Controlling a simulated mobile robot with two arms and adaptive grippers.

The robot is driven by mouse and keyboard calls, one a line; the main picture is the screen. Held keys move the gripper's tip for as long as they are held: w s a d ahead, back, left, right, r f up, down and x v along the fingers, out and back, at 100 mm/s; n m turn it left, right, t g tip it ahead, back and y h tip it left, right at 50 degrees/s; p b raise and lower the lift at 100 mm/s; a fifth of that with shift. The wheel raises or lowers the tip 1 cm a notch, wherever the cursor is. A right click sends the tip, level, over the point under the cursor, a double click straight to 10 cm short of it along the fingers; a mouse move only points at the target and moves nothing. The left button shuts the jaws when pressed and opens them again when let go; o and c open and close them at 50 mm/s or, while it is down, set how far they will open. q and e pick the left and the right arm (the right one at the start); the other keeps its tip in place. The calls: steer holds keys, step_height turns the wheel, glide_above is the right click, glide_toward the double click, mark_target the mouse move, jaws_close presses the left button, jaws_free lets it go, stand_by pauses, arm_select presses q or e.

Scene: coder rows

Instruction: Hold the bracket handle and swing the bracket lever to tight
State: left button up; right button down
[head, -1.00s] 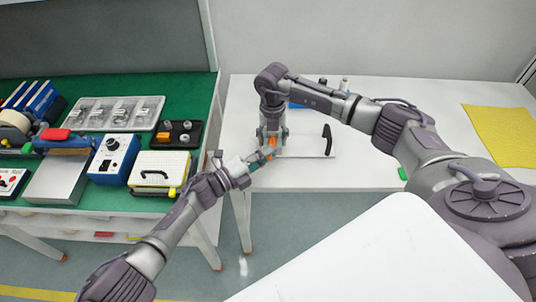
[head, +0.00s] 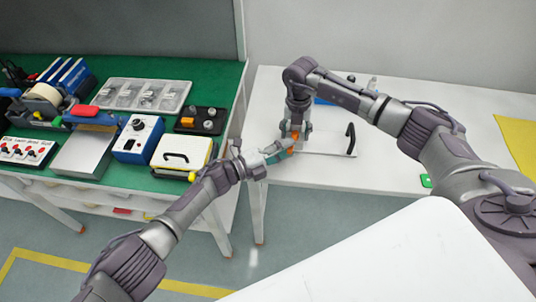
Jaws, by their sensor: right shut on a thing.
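The bracket shows as a pale plate (head: 325,152) on the white table, with a black bar-shaped part (head: 351,138) upright at its right end. An orange part (head: 294,142) is at its left end. My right gripper (head: 294,134) points down and is shut there on the orange part; its fingers hide most of it. My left gripper (head: 274,155) reaches in from the lower left, close beside the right gripper's fingertips. Teal and grey pieces show at its tip. Whether its fingers are apart or touch the lever cannot be made out. Which part is the lever is unclear.
A green-topped bench (head: 215,88) on the left holds a blue box (head: 138,138), a white-topped case (head: 182,152), a parts tray (head: 143,94) and a black block with knobs (head: 200,120). A yellow mat (head: 518,143) lies far right.

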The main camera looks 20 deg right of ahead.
arm_select(q)
steer(key=a, duration=1.1)
steer(key=shift+s+a, duration=0.15)
steer(key=shift+s, duration=0.2)
steer(key=shift+o, duration=0.3)
steer(key=shift+f, duration=0.1)
steer(key=shift+s+d+f+m, duration=0.1)
steer(key=shift+s+d+m, duration=0.05)
steer(key=shift+d+m, duration=0.2)
steer(key=d+m+t, duration=0.1)
steer(key=s+d+m+y, duration=0.1)
steer(key=d, duration=0.1)
steer(key=d+f+m+t+y, duration=0.1)
steer(key=d+m, duration=0.1)
steer(key=shift+s+t, duration=0.15)
steer(key=shift+t, duration=0.15)
steer(key=m+t, duration=0.1)
steer(key=d+m+t+y, duration=0.1)
steer(key=s+d+m+t, duration=0.1)
steer(key=shift+s+r+y, duration=0.1)
steer(key=shift+r+y, duration=0.2)
steer(key=shift+r, duration=0.05)
steer(key=s+a+r+m+t+y, duration=0.1)
steer(key=s+a+t+y, duration=0.1)
steer(key=s+t, duration=0.4)
steer(key=shift+t, duration=0.4)
steer(key=x, duration=1.2)
steer(key=shift+w+a, duration=0.3)
steer(key=shift+w, duration=0.1)
